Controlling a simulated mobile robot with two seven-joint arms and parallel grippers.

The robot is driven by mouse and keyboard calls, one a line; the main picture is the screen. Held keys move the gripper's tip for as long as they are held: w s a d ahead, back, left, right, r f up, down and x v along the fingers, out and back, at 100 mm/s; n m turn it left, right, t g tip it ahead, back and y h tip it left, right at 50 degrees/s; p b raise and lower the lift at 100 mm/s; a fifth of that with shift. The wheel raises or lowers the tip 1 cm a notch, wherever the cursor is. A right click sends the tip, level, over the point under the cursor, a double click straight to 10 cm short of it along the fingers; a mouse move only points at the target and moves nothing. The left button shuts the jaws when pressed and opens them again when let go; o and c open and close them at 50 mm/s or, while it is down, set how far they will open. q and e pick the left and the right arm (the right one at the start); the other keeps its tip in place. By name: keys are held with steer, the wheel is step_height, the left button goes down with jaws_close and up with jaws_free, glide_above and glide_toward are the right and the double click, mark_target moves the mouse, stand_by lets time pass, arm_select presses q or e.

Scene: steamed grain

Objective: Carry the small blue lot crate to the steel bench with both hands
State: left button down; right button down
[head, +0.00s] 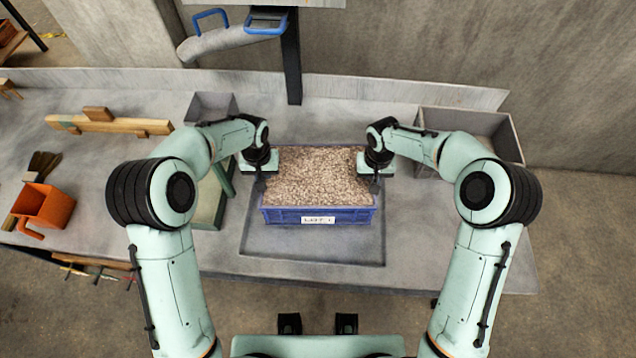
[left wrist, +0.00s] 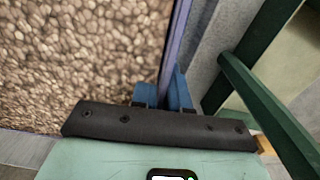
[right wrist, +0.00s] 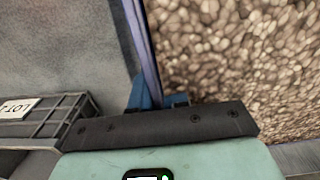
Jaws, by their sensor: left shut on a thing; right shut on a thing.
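The small blue lot crate (head: 350,216) is full of pale brown grain and has a white label on its front wall. It appears level, over the rear part of a shallow recess (head: 312,248) in the steel bench (head: 430,225). I cannot tell whether it touches the bench. My left gripper (head: 262,182) is shut on the crate's left wall; its blue fingers straddle the rim in the left wrist view (left wrist: 166,92). My right gripper (head: 374,184) is shut on the right wall; its fingers straddle that rim in the right wrist view (right wrist: 155,98).
A grey bin (head: 428,150) stands at the back right; another (head: 210,105) is behind my left forearm. A green-framed object (head: 212,195) stands close left of the crate. A wooden piece (head: 100,122) and an orange container (head: 42,205) lie farther left. A dark post (head: 292,65) rises behind.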

arm_select(q)
steer(key=shift+r, duration=0.1)
